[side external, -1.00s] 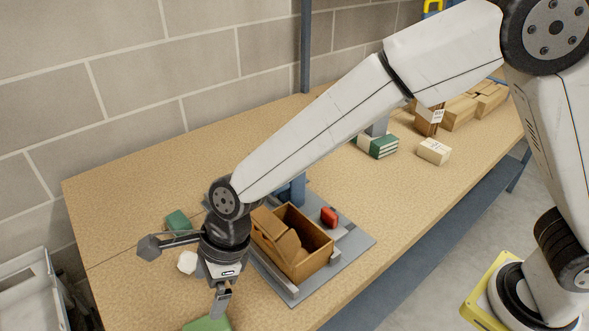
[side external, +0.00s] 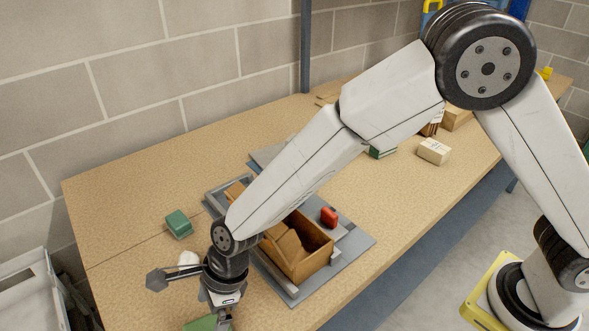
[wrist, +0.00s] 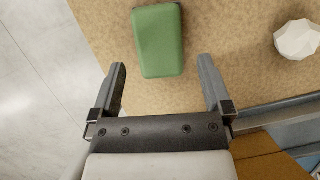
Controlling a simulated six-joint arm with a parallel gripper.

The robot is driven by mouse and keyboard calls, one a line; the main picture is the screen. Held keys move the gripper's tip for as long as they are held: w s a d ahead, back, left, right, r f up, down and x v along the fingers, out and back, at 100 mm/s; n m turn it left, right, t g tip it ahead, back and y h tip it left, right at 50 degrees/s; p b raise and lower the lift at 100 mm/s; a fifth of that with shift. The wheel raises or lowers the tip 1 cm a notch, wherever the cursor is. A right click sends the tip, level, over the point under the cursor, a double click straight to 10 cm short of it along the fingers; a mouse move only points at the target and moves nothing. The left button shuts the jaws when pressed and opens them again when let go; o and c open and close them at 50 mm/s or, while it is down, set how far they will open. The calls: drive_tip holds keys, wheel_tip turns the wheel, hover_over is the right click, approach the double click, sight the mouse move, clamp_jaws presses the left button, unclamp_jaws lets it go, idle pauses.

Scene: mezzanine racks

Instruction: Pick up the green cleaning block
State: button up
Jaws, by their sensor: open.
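The green cleaning block (wrist: 159,38) lies on the tan worktop in the wrist view, a rounded light-green oblong. Its near end shows between the fingertips of my gripper (wrist: 163,63), with gaps on both sides. My gripper is open and empty. In the side external view the block (side external: 200,324) is at the bottom edge, cut off by the frame and partly behind my gripper (side external: 222,322). I cannot tell how high the fingertips are above the worktop.
A white faceted lump (wrist: 297,40) lies to the right of the block. A teal block (side external: 178,224) is further back. A brown wooden box (side external: 318,262) and a red object (side external: 329,216) sit on a grey tray (side external: 355,245). The worktop's left edge is near the block.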

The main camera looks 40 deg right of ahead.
sight(207, 327)
drive_tip(key=shift+f, duration=0.1)
drive_tip(key=shift+x, duration=2.5)
drive_tip(key=c, duration=1)
